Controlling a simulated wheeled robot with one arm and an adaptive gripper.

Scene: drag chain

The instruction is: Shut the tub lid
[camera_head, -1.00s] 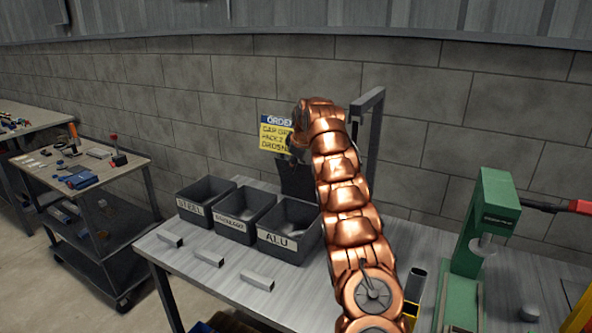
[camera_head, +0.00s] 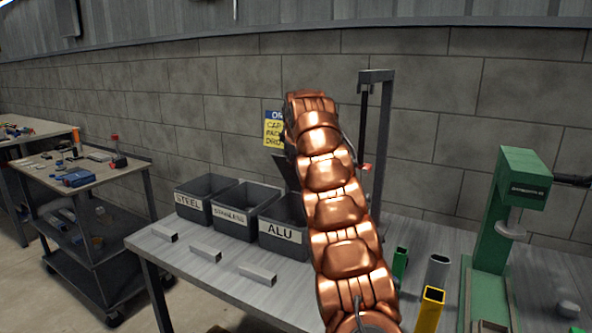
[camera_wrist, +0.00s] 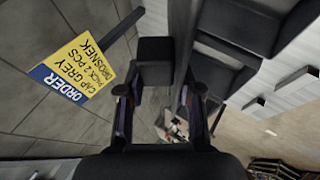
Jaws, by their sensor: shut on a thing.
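A dark panel, which looks like the tub lid (camera_head: 281,172), stands raised and tilted behind the grey ALU tub (camera_head: 283,235). My arm covers its right part and part of the tub. In the wrist view my gripper (camera_wrist: 157,88) has a dark block between its fingertips, seemingly part of the lid (camera_wrist: 155,58). My gripper is shut on it. In the head view the gripper is hidden behind my arm. The dark tubs (camera_wrist: 238,70) show at the right of the wrist view.
The STAINLESS tub (camera_head: 231,219) and STEEL tub (camera_head: 189,201) stand open to the left. Several metal bars lie along the table front (camera_head: 232,283). A grey post frame (camera_head: 386,130) and green press (camera_head: 500,215) stand right. An order sign (camera_head: 272,131) is behind.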

